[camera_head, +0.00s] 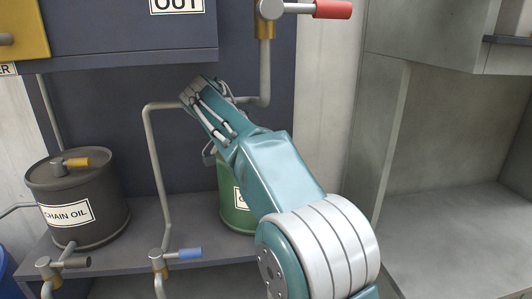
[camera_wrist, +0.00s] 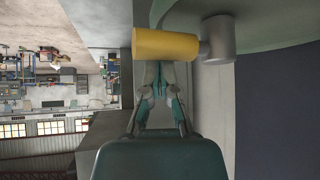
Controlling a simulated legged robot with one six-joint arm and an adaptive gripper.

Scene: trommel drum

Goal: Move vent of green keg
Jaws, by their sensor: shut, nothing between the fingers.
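The green keg (camera_head: 232,205) stands on the shelf in the head view. My arm hides its right part and its top. In the wrist view the vent shows as a yellow handle (camera_wrist: 165,43) on a grey stem (camera_wrist: 217,40), beside the dark green curved keg lid (camera_wrist: 285,22). My gripper (camera_wrist: 160,85) is shut and empty. Its fingertips appear close to the yellow handle; I cannot tell whether they touch it. In the head view the fingers are not clearly visible behind my arm.
A dark chain oil keg (camera_head: 80,200) with a yellow vent handle stands at the left on the shelf (camera_head: 105,262). Pipes (camera_head: 155,160), a blue-handled valve (camera_head: 183,254) and a red-handled valve (camera_head: 325,9) are nearby. The grey bay (camera_head: 450,235) at right is empty.

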